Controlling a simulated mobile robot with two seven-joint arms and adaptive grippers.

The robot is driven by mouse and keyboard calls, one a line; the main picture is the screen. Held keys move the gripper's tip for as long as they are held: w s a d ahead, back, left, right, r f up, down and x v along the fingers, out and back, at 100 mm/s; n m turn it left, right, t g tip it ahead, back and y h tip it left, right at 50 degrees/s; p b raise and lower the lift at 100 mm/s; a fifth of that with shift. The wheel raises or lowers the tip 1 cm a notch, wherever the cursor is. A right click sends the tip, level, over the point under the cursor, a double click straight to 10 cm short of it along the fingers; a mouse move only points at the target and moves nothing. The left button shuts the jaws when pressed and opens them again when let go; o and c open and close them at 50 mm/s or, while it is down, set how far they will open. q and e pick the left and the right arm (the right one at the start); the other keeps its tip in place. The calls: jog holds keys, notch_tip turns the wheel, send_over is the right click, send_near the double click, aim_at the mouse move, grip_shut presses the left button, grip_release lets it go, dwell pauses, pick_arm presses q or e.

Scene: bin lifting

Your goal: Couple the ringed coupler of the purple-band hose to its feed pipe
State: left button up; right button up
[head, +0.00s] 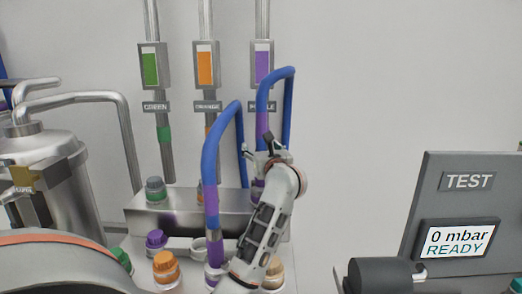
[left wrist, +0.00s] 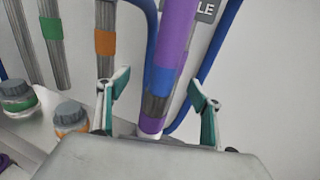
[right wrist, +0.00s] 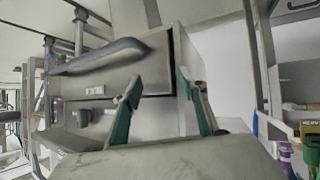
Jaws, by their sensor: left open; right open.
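The purple feed pipe (head: 262,30) comes down the wall at the back, with a purple-marked plate. A blue hose (head: 275,77) with a purple band (head: 262,123) hangs in front of it; its lower end is hidden behind my left gripper (head: 268,150). In the left wrist view a purple length (left wrist: 176,30), a blue part and a dark ribbed ring (left wrist: 155,105) stand between the fingers of my open left gripper (left wrist: 158,90). I cannot tell whether the fingers touch it. A second purple-banded hose (head: 209,150) arches nearer. My right gripper (right wrist: 160,90) is open and empty.
Green (head: 150,60) and orange (head: 205,60) feed pipes stand to the left. Purple (head: 156,240), orange (head: 166,266) and green caps sit at the front. A steel tank (head: 55,170) is at left, a TEST panel (head: 465,182) reading 0 mbar READY at right.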

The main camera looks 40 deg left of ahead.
pick_arm(q)
jog(key=shift+r+p, duration=0.95)
jog(key=shift+r, duration=0.75)
jog(key=shift+r+p, duration=0.7)
jog(key=shift+r, duration=1.05)
pick_arm(e)
jog(key=shift+s+d+r+g+h, duration=0.2)
jog(key=shift+s+d+r, duration=0.1)
jog(key=shift+d, duration=0.25)
jog(key=shift+s+d+r+g+h, duration=0.1)
jog(key=shift+s+d+r+h, duration=0.15)
jog(key=shift+d, duration=0.3)
jog(key=shift+s+a, duration=0.1)
pick_arm(q)
jog(key=shift+f, duration=0.1)
pick_arm(e)
jog(key=shift+f, duration=0.1)
